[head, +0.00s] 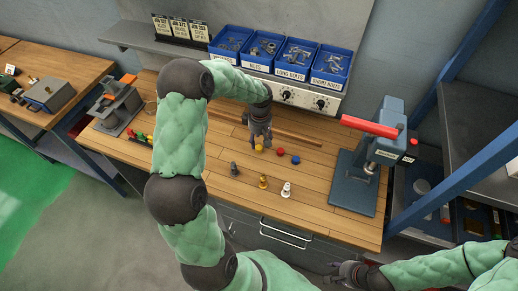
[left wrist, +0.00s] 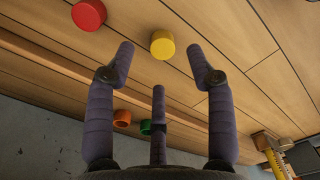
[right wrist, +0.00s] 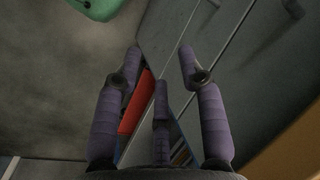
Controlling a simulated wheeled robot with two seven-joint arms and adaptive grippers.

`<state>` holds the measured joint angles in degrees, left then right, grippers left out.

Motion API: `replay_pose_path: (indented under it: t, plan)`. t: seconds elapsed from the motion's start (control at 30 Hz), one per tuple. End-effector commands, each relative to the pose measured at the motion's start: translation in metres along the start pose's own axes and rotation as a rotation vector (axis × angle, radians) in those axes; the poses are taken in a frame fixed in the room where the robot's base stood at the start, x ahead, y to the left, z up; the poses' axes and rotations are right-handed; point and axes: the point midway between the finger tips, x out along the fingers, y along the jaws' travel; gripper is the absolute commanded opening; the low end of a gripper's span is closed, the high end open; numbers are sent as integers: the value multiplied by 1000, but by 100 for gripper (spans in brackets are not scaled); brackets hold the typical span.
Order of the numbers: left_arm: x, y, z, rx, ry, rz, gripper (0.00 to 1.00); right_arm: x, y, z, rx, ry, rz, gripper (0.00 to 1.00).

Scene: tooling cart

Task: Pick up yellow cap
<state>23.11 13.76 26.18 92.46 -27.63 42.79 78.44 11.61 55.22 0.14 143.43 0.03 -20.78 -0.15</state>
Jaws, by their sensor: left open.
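The yellow cap (head: 259,148) is a small round disc lying on the wooden bench top. In the left wrist view the yellow cap (left wrist: 162,44) shows just beyond and between the fingertips. My left gripper (head: 260,138) is open and empty above the bench, close to the cap, with its fingers (left wrist: 166,58) spread on either side of it in the left wrist view. The cap appears free of the fingers. My right gripper (right wrist: 158,60) is open and empty, away from the bench top, above the floor beside the grey drawer front.
A red cap (head: 281,152) and a blue cap (head: 295,159) lie right of the yellow one. Grey (head: 234,169), brass (head: 263,181) and white (head: 286,189) pieces stand nearer the front. A press with red handle (head: 370,126) stands right; blue bins (head: 289,58) sit behind.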

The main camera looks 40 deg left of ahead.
Motion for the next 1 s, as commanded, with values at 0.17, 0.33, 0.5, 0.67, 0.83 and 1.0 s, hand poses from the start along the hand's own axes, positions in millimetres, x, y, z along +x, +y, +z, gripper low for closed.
replay_pose_path:
  t: [0.17,0.33,0.5,0.67,0.83,1.0]
  plan:
    - [19,-2,1,1,-2,-4,55,2,1,0,0,0,0,40]
    - [43,-2,1,0,-2,-4,55,4,1,0,0,0,0,40]
    - [51,-1,0,1,0,-1,55,4,1,0,0,0,0,40]
    - [50,-1,1,1,0,-1,49,4,1,0,0,0,0,40]
    - [50,-1,1,1,0,-1,15,4,1,0,0,0,0,40]
    - [50,-1,1,1,0,-1,14,4,1,0,0,0,0,40]
